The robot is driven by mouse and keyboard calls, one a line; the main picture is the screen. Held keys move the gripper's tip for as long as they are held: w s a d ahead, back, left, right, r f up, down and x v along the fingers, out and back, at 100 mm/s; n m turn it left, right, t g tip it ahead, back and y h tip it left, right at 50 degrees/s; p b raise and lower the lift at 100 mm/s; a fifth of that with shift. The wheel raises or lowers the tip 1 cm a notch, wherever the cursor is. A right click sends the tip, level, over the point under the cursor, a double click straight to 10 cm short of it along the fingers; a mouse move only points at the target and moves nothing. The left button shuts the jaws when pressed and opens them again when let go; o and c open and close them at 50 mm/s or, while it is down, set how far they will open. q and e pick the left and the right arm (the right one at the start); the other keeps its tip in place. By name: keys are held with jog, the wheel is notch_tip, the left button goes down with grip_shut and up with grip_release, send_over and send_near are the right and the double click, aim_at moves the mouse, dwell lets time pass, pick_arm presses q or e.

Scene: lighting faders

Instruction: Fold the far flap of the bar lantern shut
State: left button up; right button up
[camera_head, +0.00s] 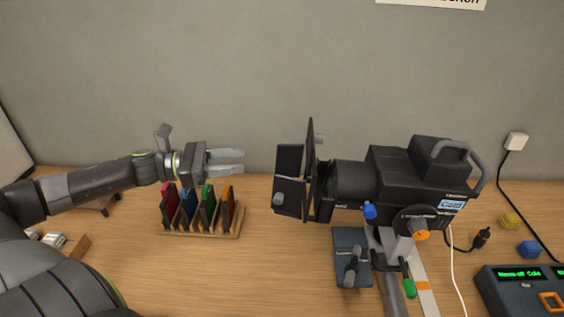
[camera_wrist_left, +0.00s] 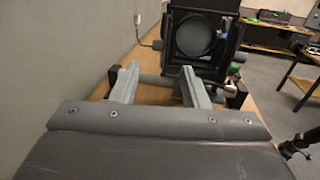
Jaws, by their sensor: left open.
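The bar lantern (camera_head: 405,175) is a black stage light on a stand, with its lens end facing left. Dark flaps stand at that end: a tall thin panel (camera_head: 310,150) seen nearly edge-on, and a broader panel (camera_head: 289,160) in front of it. I cannot tell for sure which one is the far flap. In the left wrist view the round lens (camera_wrist_left: 195,37) shows framed by dark flaps. My left gripper (camera_head: 243,162) is open and empty, left of the flaps and apart from them; its fingers (camera_wrist_left: 158,72) point towards the lantern. My right gripper is not in view.
A wooden rack (camera_head: 205,233) with several coloured gel frames stands below my left gripper. A dark plate (camera_head: 352,245) with a lever lies under the lantern. A fader console (camera_head: 515,290), a yellow block (camera_head: 510,220) and a blue block (camera_head: 529,249) are at right. The grey wall is close behind.

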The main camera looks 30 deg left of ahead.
aim_at(282, 157)
pick_arm(q)
jog(key=shift+x, duration=5.75)
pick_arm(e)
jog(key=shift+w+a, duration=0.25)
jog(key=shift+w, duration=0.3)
pick_arm(q)
jog(key=shift+w+a, duration=0.1)
jog(key=shift+a, duration=0.05)
jog(key=shift+c, duration=0.4)
